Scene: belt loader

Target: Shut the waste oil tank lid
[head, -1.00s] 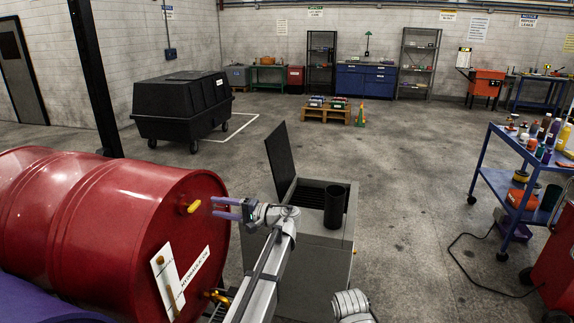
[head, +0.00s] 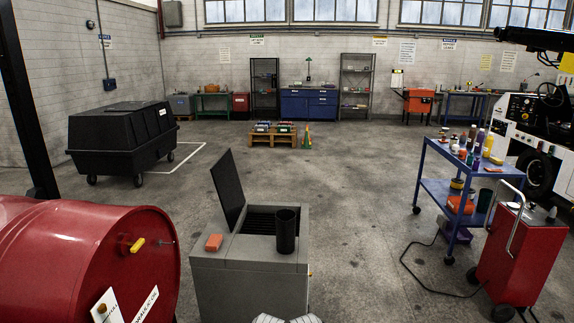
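The waste oil tank (head: 235,285) is a grey box standing on the floor at the lower middle of the head view. Its dark lid (head: 228,188) stands open, raised at the left side of the opening and leaning a little to the left. A dark slatted opening shows beside the lid. A black cylinder (head: 286,232) stands upright at the right of the tank top. Neither of my grippers is in view; only a piece of my arm shows at the bottom edge.
A red drum (head: 150,215) with a yellow handle (head: 137,245) lies left of the tank. A blue cart (head: 425,165) with bottles and a red wheeled unit (head: 515,255) stand at the right. A black bin (head: 120,140) stands back left. The floor behind the tank is open.

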